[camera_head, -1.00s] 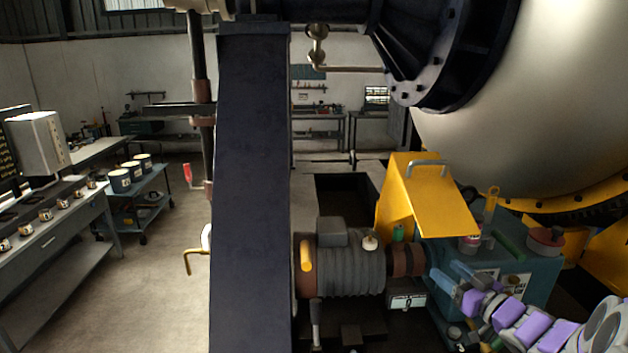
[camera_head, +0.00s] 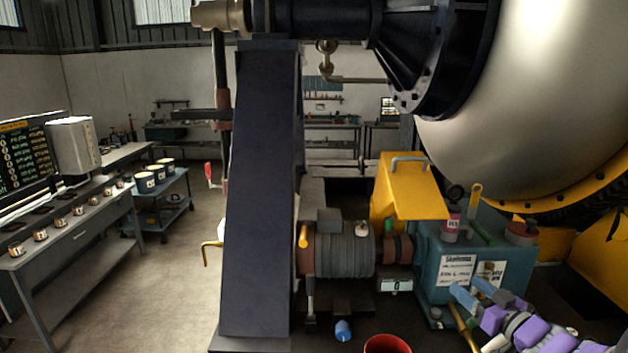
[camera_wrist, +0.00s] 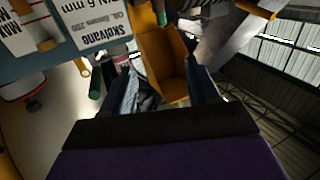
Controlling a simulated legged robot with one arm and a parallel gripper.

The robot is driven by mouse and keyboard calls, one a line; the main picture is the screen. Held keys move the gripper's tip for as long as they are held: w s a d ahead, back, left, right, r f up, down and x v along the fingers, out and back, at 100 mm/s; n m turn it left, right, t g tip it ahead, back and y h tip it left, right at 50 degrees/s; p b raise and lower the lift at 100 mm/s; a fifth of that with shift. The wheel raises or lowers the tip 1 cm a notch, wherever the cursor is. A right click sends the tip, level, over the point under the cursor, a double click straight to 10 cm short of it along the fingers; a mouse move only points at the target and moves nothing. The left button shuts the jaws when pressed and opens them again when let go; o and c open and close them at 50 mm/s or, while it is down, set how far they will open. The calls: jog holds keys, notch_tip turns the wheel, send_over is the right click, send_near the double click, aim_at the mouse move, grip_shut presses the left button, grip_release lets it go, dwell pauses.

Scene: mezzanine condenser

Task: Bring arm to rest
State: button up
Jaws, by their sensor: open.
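My arm enters the head view from the lower right, with purple and grey links. My gripper (camera_head: 475,298) is at its end, in front of the teal box (camera_head: 431,262) that carries white labels. Its jaws are open. In the wrist view my gripper (camera_wrist: 167,92) shows two dark fingers spread apart, with nothing held between them. The yellow guard (camera_wrist: 161,58) lies beyond the gap between the fingers. The labelled side of the teal box also shows at the upper left of the wrist view (camera_wrist: 62,66).
A ribbed motor (camera_head: 343,250) and the yellow guard (camera_head: 400,190) stand left of the gripper. A dark column (camera_head: 262,190) rises at centre left. A red bucket (camera_head: 388,345) and a blue object (camera_head: 343,331) are on the floor. Open floor (camera_head: 170,275) lies left, beside a workbench (camera_head: 75,235).

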jog(key=s+a+f+m+g+h, duration=0.15)
jog(key=s+a+g, duration=0.5)
jog(key=s, duration=0.75)
jog(key=s+a+f+m+g+h, duration=0.1)
jog(key=s+a+f+g+h, duration=0.15)
jog(key=s+a+g, duration=0.8)
jog(key=s+a+f+m+g+h, duration=0.2)
jog(key=s+a, duration=0.3)
jog(key=s, duration=1.2)
notch_tip(320, 180, down, 16)
jog(key=b, duration=1.5)
jog(key=shift+r+b, duration=0.25)
jog(key=shift+b, duration=0.1)
jog(key=shift+w+n, duration=0.1)
jog(key=shift+n, duration=0.15)
jog(key=shift+c, duration=0.2)
